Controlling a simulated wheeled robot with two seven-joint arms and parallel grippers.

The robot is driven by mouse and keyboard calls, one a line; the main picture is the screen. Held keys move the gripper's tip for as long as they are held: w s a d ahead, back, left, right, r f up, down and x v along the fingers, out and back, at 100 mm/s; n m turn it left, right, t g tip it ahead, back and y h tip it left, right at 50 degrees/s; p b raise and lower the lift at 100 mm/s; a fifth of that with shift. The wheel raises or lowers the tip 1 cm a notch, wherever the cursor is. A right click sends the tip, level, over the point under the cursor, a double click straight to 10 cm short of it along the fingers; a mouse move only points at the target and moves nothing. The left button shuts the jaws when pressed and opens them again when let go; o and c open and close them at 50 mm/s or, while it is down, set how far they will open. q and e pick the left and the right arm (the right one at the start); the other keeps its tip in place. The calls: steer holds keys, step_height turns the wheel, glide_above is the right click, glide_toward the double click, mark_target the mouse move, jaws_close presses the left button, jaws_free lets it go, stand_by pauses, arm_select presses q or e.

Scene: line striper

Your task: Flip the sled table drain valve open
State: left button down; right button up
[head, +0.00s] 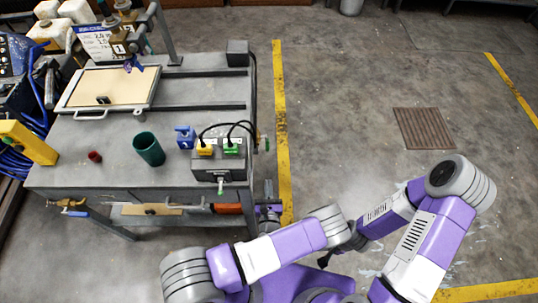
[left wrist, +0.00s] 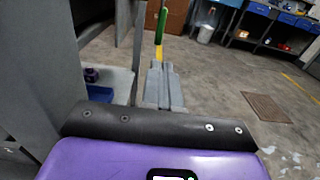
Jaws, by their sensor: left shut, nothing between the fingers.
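A small valve (head: 262,142) with brass and green parts sits on the right side of the grey sled table (head: 110,170); it is small, and its lever position is hard to tell. In the left wrist view an upright green handle (left wrist: 162,24) shows just beyond my fingertips, apart from them as far as I can see. My left gripper (head: 268,187) is shut and empty, low beside the table's right side, pointing away along it; its grey fingers (left wrist: 160,75) show in the left wrist view.
Another brass valve with a blue handle (head: 72,206) hangs under the table's front left. On top are a green cup (head: 149,149), a grey switch box (head: 219,162) with yellow and green plugs, and a framed board (head: 108,86). The floor at right is clear around a grate (head: 424,128).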

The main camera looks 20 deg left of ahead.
mark_target(267, 148)
arm_select(q)
steer(key=b+x, duration=0.4)
steer(key=x, duration=0.9)
steer(key=shift+w+f, duration=0.15)
steer(key=shift+w, duration=0.05)
steer(key=shift+w+a, duration=0.15)
steer(key=shift+w, duration=0.15)
steer(key=shift+a, duration=0.1)
